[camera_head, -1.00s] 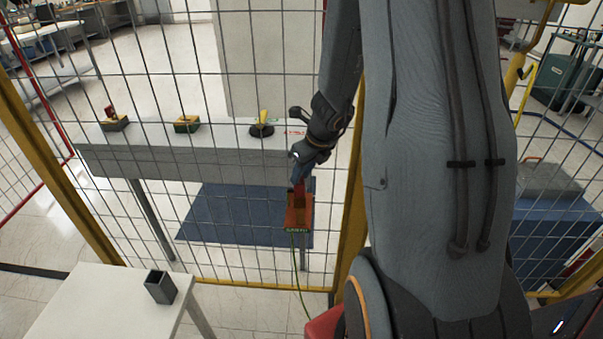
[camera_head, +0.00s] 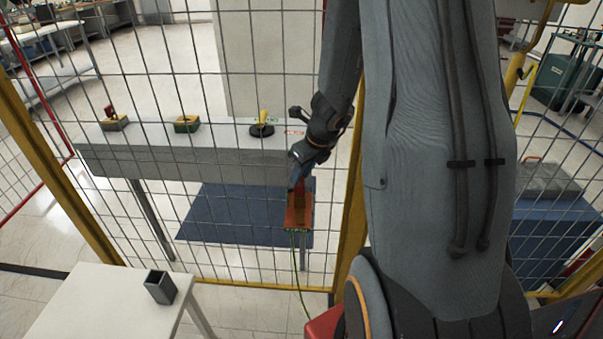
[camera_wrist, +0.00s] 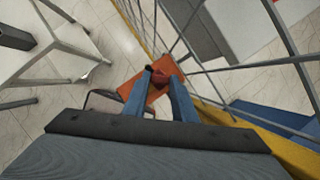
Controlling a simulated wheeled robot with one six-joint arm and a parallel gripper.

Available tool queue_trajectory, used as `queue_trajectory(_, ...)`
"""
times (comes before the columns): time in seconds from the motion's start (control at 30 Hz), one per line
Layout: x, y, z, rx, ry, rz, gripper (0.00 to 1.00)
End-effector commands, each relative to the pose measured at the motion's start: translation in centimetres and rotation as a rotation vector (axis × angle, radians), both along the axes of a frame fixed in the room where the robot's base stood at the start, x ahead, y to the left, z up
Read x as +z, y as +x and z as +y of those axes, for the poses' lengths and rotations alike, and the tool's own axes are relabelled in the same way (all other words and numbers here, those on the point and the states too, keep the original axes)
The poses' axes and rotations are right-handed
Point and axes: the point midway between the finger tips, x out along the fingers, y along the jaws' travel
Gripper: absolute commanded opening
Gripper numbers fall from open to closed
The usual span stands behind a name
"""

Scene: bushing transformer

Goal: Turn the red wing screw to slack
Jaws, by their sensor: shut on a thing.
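The red wing screw (camera_wrist: 155,91) is between the two blue fingers of my gripper (camera_wrist: 161,84) in the wrist view. My gripper is shut on it. The fingers hide much of the screw, so its turn angle cannot be told. The screw sits at an orange box (camera_head: 299,213) by the mesh fence. In the head view my gripper (camera_head: 298,182) comes down onto the top of this box. The same orange box shows behind the fingers in the wrist view (camera_wrist: 170,72).
A yellow-framed mesh fence (camera_head: 90,229) stands close around the box. Behind it a grey table (camera_head: 170,159) bears several small devices. A white table (camera_head: 95,305) with a dark open holder (camera_head: 160,287) is at the lower left. A thin green cable hangs below the box.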

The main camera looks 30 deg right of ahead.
Motion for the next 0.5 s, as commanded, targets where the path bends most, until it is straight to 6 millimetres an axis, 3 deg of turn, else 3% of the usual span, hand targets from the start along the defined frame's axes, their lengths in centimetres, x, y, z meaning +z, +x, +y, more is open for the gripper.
queue_trajectory(0.03,0.02,0.02,-0.03,0.000,-0.001,0.000,0.02)
queue_trajectory(0.07,0.02,0.02,-0.03,0.000,-0.001,0.000,0.26)
queue_trajectory(0.17,0.02,0.02,-0.03,0.000,-0.001,0.000,0.43)
queue_trajectory(0.5,0.28,-0.07,-0.05,0.000,-0.001,-0.001,0.44)
